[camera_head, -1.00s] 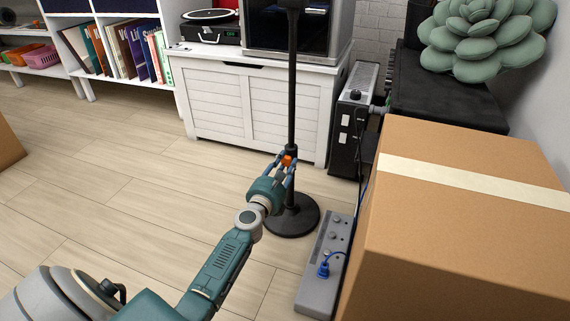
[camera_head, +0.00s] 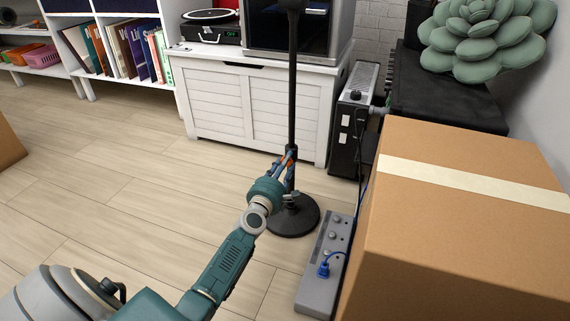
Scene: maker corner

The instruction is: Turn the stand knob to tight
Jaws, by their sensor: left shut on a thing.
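The black stand (camera_head: 293,95) has a slim upright pole on a round base (camera_head: 296,222) on the wooden floor. How far the knob is turned cannot be told. My right gripper is not in view.
A large cardboard box (camera_head: 465,240) fills the right side. A grey power strip (camera_head: 320,275) with a blue plug lies between it and the stand. A white cabinet (camera_head: 215,100) stands behind the pole.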

